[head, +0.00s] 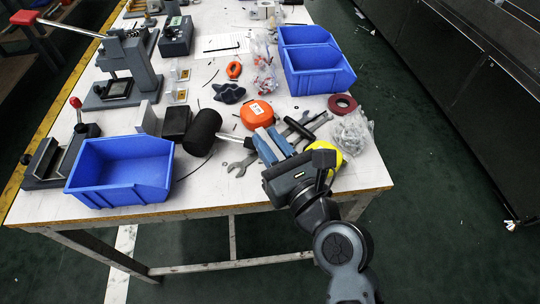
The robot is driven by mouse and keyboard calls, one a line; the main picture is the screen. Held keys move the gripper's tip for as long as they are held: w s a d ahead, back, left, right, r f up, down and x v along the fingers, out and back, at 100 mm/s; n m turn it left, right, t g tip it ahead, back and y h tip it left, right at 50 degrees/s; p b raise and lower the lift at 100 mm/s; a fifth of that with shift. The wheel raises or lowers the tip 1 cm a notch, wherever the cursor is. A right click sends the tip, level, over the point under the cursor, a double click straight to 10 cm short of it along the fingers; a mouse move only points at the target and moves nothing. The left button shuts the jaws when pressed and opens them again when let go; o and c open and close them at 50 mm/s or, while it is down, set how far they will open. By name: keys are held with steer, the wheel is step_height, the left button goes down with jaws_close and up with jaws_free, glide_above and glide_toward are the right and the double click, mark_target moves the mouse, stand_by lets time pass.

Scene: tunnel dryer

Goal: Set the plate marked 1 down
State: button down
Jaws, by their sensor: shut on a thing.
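My gripper (268,141) reaches in from the lower right over the front right part of the white table (230,185). Its two blue fingers point up and to the left in the picture. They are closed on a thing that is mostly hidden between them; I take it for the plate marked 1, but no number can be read. I cannot tell whether it touches the table or the tools beneath. The black mallet head (202,132) is just left of the fingers, with its handle running toward them.
A blue bin (120,195) stands front left, and blue bins (318,83) stand at the back right. Presses (125,65) line the left side.

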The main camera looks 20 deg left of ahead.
steer(key=shift+f+b, duration=0.75)
steer(key=shift+f, duration=0.95)
steer(key=shift+f, duration=0.15)
steer(key=c, duration=1)
jaws_free()
steer(key=v, duration=1.2)
